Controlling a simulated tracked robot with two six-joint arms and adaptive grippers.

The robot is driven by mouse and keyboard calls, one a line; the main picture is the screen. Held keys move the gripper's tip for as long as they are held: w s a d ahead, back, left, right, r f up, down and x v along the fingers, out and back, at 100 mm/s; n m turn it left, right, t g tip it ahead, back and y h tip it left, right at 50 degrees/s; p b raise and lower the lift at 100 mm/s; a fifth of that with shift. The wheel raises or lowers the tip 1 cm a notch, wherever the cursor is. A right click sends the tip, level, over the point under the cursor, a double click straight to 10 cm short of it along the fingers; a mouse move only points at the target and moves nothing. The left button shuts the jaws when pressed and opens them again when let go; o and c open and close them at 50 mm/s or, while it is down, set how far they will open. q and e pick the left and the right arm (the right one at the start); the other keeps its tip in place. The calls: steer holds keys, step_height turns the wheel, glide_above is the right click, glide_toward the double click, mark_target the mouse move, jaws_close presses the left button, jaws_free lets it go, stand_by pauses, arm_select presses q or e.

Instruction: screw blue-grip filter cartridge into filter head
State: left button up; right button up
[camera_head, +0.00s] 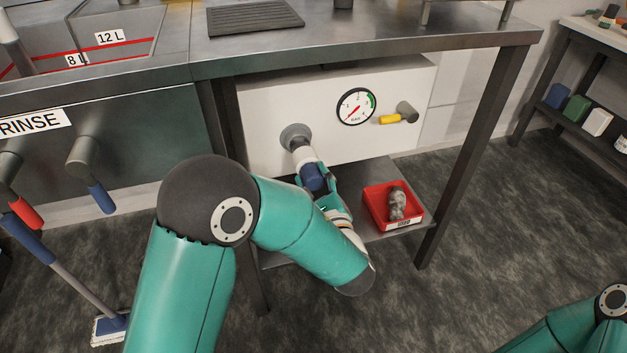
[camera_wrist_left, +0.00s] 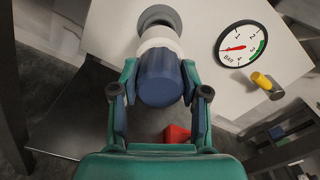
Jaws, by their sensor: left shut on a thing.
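The filter cartridge has a blue grip (camera_head: 313,177) and a white body (camera_head: 304,156). Its far end meets the grey round filter head (camera_head: 295,136) on the white panel under the bench; I cannot tell how deep it sits. My left gripper (camera_head: 316,187) is shut on the blue grip. In the left wrist view the two fingers (camera_wrist_left: 158,92) hold the blue grip (camera_wrist_left: 160,78) from both sides, with the white body and the filter head (camera_wrist_left: 158,16) in line beyond. My right gripper is out of view; only part of my right arm shows at the lower right.
A pressure gauge (camera_head: 356,106) and a yellow-handled valve (camera_head: 398,115) are on the panel, right of the filter head. A red tray (camera_head: 376,216) with a grey, dirty-looking piece (camera_head: 397,203) stands on the lower shelf. A bench leg (camera_head: 465,160) stands at the right.

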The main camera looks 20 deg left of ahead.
mark_target(309, 168)
arm_select(q)
steer(key=shift+b, duration=0.5)
stand_by(0.9)
steer(key=shift+x, duration=1.75)
steer(key=shift+r+m, duration=0.15)
steer(key=shift+m, duration=0.15)
steer(key=m+p, duration=0.5)
steer(key=m, duration=0.1)
steer(key=shift+r+m, duration=0.15)
steer(key=shift+m, duration=0.15)
steer(key=shift+m+p, duration=0.5)
steer(key=shift+m, duration=0.1)
steer(key=shift+f+m, duration=0.25)
steer(key=shift+m, duration=0.15)
